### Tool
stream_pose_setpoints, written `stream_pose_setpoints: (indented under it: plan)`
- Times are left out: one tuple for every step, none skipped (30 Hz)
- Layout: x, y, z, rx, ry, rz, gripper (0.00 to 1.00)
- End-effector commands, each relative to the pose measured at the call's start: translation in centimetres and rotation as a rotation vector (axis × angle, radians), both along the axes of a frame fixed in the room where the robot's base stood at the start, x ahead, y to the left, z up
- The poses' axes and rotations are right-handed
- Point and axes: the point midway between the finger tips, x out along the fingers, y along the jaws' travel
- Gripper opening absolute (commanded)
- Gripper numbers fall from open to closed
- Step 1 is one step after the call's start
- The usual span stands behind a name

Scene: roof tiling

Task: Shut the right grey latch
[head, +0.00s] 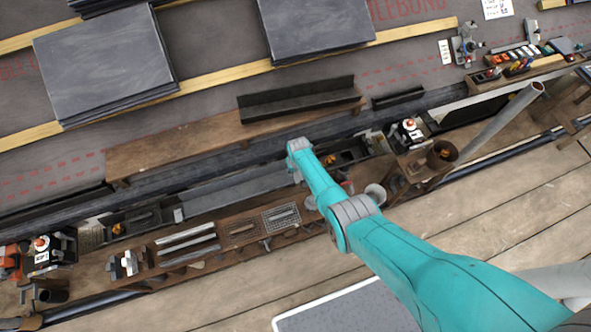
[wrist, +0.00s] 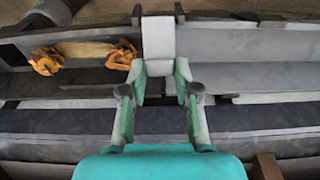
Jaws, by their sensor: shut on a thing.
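In the wrist view a light grey latch (wrist: 159,38) stands as a flat upright strip across the dark gutter (wrist: 245,45). My gripper (wrist: 161,70) has its two fingers on either side of the strip's lower end and is shut on it. In the head view the end of my arm is over the gutter line near the middle, and my wrist hides the jaws and most of this latch. Another light grey latch (head: 178,214) shows farther left along the gutter.
An orange and yellow bundle (wrist: 85,55) lies in the gutter beside the latch. A wooden plank (head: 180,150) bears a dark angled trough (head: 300,98) behind my arm. A bench with grey strips (head: 188,243) and a small grate (head: 282,217) stands in front. Slate stacks (head: 105,65) lie on the roof.

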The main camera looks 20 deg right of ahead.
Motion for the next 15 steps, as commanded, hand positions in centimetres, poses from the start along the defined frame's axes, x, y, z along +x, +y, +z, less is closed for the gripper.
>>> stream_pose_setpoints:
  plan:
    - [0.13,0.0,0.01,0.0,0.007,0.0,0.0]
    - [0.12,0.0,-0.04,0.0,0.012,0.0,0.0]
    - [0.19,0.0,-0.03,0.0,0.016,0.0,0.0]
    - [0.2,0.0,-0.04,0.0,0.019,0.0,0.0]
    - [0.18,0.0,-0.08,0.0,0.023,0.0,0.0]
    - [0.18,0.0,-0.1,0.0,0.026,0.0,0.0]
    - [0.18,0.0,-0.12,0.0,0.028,0.0,0.0]
    - [0.17,0.0,-0.14,0.0,0.03,0.0,0.0]
    - [0.17,0.0,-0.17,0.0,0.032,0.0,0.0]
    - [0.18,0.0,-0.16,0.0,0.033,0.0,0.0]
    - [0.19,0.0,-0.16,0.0,0.034,0.0,0.0]
    - [0.21,0.0,-0.16,0.0,0.034,0.0,0.0]
    - [0.21,0.0,-0.16,0.0,0.034,0.0,0.0]
    - [0.22,0.0,-0.16,0.0,0.034,0.0,0.0]
    - [0.22,0.0,-0.16,0.0,0.034,0.0,0.0]
